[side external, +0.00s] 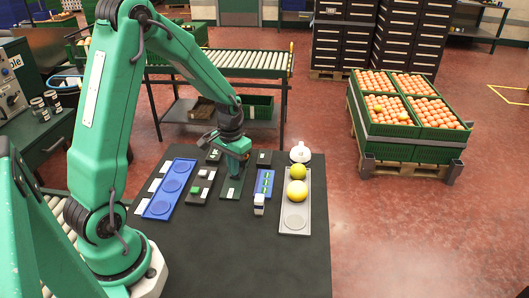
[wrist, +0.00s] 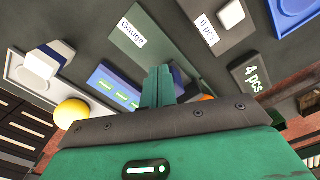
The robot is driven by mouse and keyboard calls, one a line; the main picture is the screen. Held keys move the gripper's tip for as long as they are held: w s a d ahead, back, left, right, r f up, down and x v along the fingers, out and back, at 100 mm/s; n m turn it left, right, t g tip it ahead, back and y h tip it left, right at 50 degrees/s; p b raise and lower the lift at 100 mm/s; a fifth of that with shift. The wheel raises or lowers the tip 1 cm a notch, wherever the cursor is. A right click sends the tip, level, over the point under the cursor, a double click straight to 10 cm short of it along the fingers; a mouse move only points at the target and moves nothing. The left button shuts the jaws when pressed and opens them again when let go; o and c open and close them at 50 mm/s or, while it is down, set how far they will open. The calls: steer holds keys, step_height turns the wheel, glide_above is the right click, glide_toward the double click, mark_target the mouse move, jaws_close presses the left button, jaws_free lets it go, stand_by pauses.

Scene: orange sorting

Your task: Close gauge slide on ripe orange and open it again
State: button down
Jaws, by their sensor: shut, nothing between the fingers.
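My gripper (side external: 236,172) is shut and empty, low over the dark green plate (side external: 231,191) in the middle of the table. The wrist view shows the closed fingers (wrist: 158,86) and the plate's "Gauge" label (wrist: 132,32). A sliver of something orange (wrist: 206,97) shows right of the fingers; the rest is hidden. A blue block with green marks (side external: 265,182) lies right of the plate, with a white and blue piece (side external: 259,202) near its front end.
A blue tray with round recesses (side external: 157,207) lies at the left. A dark plate with green and white blocks (side external: 197,202) lies beside the gauge plate. A white lidded item (side external: 300,153) stands at the back right. The front of the black table (side external: 245,255) is clear.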

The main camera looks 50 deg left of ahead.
steer(key=shift+w+a, duration=0.75)
steer(key=shift+w, duration=0.05)
stand_by(2.9)
steer(key=shift+s+d, duration=0.1)
steer(key=shift+d, duration=0.05)
steer(key=shift+s+d, duration=0.55)
steer(key=shift+s, duration=0.1)
steer(key=shift+r, duration=0.2)
step_height(320, 180, up, 8)
steer(key=shift+f, duration=0.2)
stand_by(1.1)
steer(key=shift+s+d, duration=0.1)
